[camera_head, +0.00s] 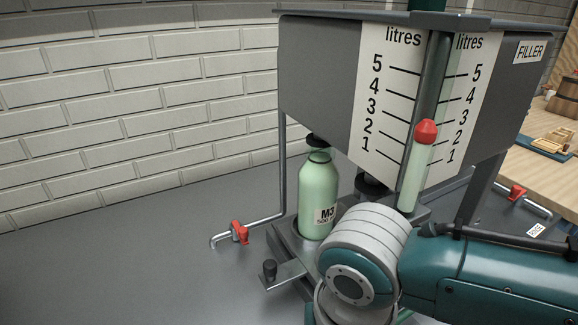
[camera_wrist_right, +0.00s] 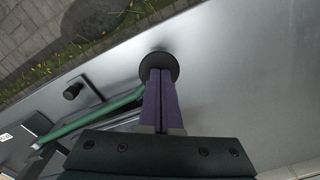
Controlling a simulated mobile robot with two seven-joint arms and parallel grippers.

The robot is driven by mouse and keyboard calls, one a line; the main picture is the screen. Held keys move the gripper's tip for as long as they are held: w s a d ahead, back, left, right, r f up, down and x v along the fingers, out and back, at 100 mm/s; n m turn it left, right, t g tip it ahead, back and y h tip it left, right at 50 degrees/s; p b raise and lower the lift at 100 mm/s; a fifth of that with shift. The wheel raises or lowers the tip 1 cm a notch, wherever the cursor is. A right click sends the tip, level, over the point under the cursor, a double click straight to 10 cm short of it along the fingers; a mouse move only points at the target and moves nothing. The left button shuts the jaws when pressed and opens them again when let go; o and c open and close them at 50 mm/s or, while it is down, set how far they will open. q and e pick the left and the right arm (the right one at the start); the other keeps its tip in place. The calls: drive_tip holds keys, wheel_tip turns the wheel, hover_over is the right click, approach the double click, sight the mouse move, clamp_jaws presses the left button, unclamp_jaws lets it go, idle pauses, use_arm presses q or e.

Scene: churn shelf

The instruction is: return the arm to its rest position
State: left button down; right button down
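My right arm (camera_head: 470,275) comes in from the right in the head view, teal with pale rounded joints, in front of the filler stand. Its gripper is hidden there. In the right wrist view my right gripper (camera_wrist_right: 161,78) has two purple fingers lying together with only a thin line between them. A black round disc (camera_wrist_right: 158,61) shows right at the fingertips; I cannot tell whether they touch it. Nothing is seen between the fingers. My left gripper is in neither view.
The grey filler (camera_head: 310,65) with litre scales stands over the pale green bottle M3 (camera_head: 318,190). Red-handled taps (camera_head: 239,232) and a black knob (camera_head: 269,268) stick out near the arm. Grey counter (camera_head: 110,270) is clear at left; a wooden board (camera_head: 540,180) lies at far right.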

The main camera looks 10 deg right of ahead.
idle(0.8)
drive_tip(key=shift+r+p, duration=1.05)
drive_tip(key=shift+p, duration=0.15)
drive_tip(key=shift+r+p, duration=1.05)
drive_tip(key=shift+p, duration=0.15)
drive_tip(key=shift+r+p, duration=1.05)
drive_tip(key=shift+p, duration=0.15)
drive_tip(key=shift+r+p, duration=1)
drive_tip(key=shift+p, duration=0.1)
